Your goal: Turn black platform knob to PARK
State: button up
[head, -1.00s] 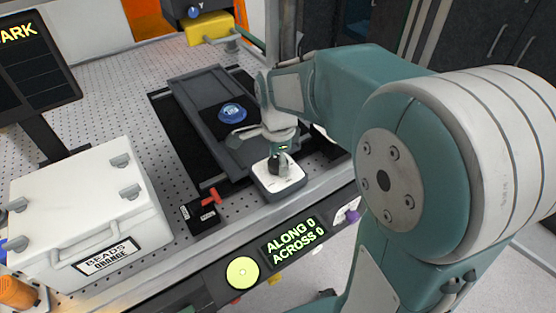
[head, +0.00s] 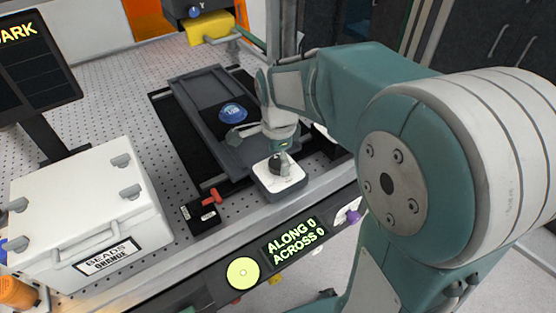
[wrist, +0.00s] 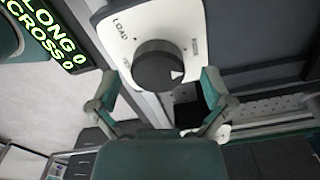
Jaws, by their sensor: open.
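The black platform knob (head: 275,162) sits on a white square plate (head: 268,182) at the bench's front edge. In the wrist view the round knob (wrist: 158,62) bears a white pointer mark pointing to the lower right of the picture. The plate (wrist: 135,20) reads LOAD at the knob's upper left; a second label at the right is too small to read. My gripper (wrist: 159,82) is open, with one finger on each side of the knob's near end. In the head view my gripper (head: 283,158) is right at the knob and partly hides it; contact cannot be told.
A grey stage with a blue disc (head: 232,113) lies behind the knob. A black block with a red lever (head: 208,205) stands left of it, near a white BEADS ORANGE case (head: 85,205). A display (head: 293,241) reads ALONG 0, ACROSS 0. A dark screen (head: 30,60) shows "ARK", cut off.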

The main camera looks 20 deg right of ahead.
aim_at(278, 161)
notch_tip(278, 161, up, 11)
jog(key=shift+r, duration=0.15)
dwell(0.5)
jog(key=s+f+n+t, duration=0.3)
jog(key=s+n+t, duration=0.2)
jog(key=s+n, duration=1)
jog(key=n, duration=0.2)
jog(key=shift+s+f+n+t, duration=0.15)
jog(key=shift+s+n+t, duration=0.15)
jog(key=shift+n, duration=0.1)
dwell(1.1)
